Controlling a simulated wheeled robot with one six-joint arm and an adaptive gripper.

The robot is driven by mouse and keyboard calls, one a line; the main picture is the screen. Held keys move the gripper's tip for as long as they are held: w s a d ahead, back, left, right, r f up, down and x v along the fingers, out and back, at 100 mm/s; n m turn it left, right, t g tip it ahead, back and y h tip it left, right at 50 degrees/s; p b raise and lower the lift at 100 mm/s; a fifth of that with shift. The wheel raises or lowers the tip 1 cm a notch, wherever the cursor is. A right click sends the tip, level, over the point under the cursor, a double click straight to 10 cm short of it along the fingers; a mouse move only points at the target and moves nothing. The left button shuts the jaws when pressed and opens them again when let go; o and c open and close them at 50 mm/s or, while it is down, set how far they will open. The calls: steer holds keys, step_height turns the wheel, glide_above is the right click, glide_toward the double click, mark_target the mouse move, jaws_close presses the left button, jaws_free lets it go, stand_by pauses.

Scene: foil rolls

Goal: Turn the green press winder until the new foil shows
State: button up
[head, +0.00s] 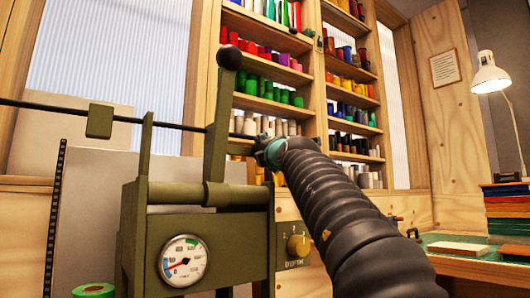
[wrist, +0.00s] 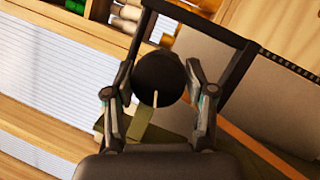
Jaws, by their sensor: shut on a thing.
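The olive-green press (head: 195,205) stands left of centre in the head view, with a round gauge (head: 182,261) on its front. A tall olive lever (head: 218,125) with a black ball top (head: 230,57) rises from it. My gripper (head: 268,150) is just right of the lever, at the press's upper right. In the wrist view my gripper (wrist: 158,85) is shut on a black round knob (wrist: 157,72), one finger on each side. An olive part (wrist: 140,120) shows behind the knob. In the head view the held knob is hidden. I cannot make out any foil surface.
A yellow-brown depth dial (head: 298,245) is on a panel right of the press. Shelves of coloured rolls (head: 265,90) stand behind. A thin dark bar (head: 60,113) crosses at left. A green roll (head: 93,291) lies at bottom left. A bench (head: 480,268) with a lamp (head: 490,78) is at right.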

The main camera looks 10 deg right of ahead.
steer(key=shift+r, duration=0.1)
steer(key=o, duration=1.2)
steer(key=shift+c, duration=0.2)
steer(key=a+v, duration=0.1)
steer(key=v, duration=1.1)
steer(key=shift+d, duration=0.4)
